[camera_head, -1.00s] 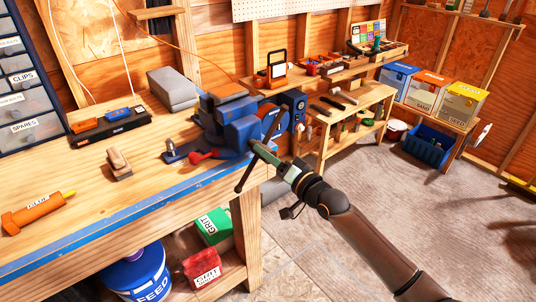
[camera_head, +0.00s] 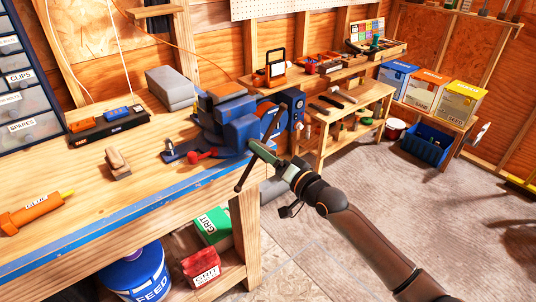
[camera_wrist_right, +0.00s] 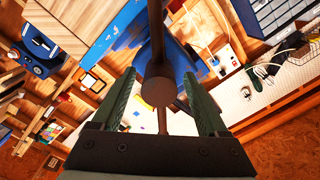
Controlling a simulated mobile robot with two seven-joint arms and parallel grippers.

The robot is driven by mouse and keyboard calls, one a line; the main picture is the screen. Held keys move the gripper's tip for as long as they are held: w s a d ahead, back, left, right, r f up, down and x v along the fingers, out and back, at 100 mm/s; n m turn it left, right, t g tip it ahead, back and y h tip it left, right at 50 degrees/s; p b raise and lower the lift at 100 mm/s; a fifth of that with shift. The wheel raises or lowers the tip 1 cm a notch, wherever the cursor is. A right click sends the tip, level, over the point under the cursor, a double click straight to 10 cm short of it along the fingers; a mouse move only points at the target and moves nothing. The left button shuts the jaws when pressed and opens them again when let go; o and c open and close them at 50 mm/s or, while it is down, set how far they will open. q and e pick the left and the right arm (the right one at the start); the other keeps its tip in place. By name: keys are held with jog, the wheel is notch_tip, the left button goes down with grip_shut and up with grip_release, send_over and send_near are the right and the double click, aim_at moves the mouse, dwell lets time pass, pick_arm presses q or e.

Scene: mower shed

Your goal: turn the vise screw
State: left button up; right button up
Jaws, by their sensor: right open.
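The blue vise (camera_head: 232,125) is mounted at the front right corner of the workbench. Its dark handle bar (camera_head: 244,174) slants down past the bench edge. In the right wrist view the round dark end of the screw (camera_wrist_right: 157,90) lies between the two green fingers, with the bar crossing behind it. My right gripper (camera_head: 265,154) is in front of the vise at the screw. It is open, with gaps on both sides of the screw end in the right wrist view (camera_wrist_right: 157,100). My left gripper is in neither view.
The workbench (camera_head: 150,190) holds a caulk-like orange tube (camera_head: 35,213), a wooden block (camera_head: 117,163), a black tray (camera_head: 108,126) and grey blocks (camera_head: 172,88). A wooden shelf unit (camera_head: 345,115) stands behind the vise. Open floor (camera_head: 440,215) lies to the right.

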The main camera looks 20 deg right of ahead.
jog(key=v, duration=1.2)
jog(key=shift+s+d+b, duration=0.15)
jog(key=shift+s+b, duration=0.1)
jog(key=shift+b, duration=0.1)
jog(key=s+a+f+n+g+h, duration=0.2)
jog(key=s+a+f+n+g, duration=0.1)
jog(key=s+f, duration=0.7)
jog(key=s+a+f+n+g+h, duration=0.2)
jog(key=s+f, duration=0.9)
jog(key=f, duration=0.8)
jog(key=a+n+g, duration=0.1)
jog(key=n+g, duration=0.1)
jog(key=shift+a+g+p, duration=0.25)
jog(key=shift+g+p, duration=0.05)
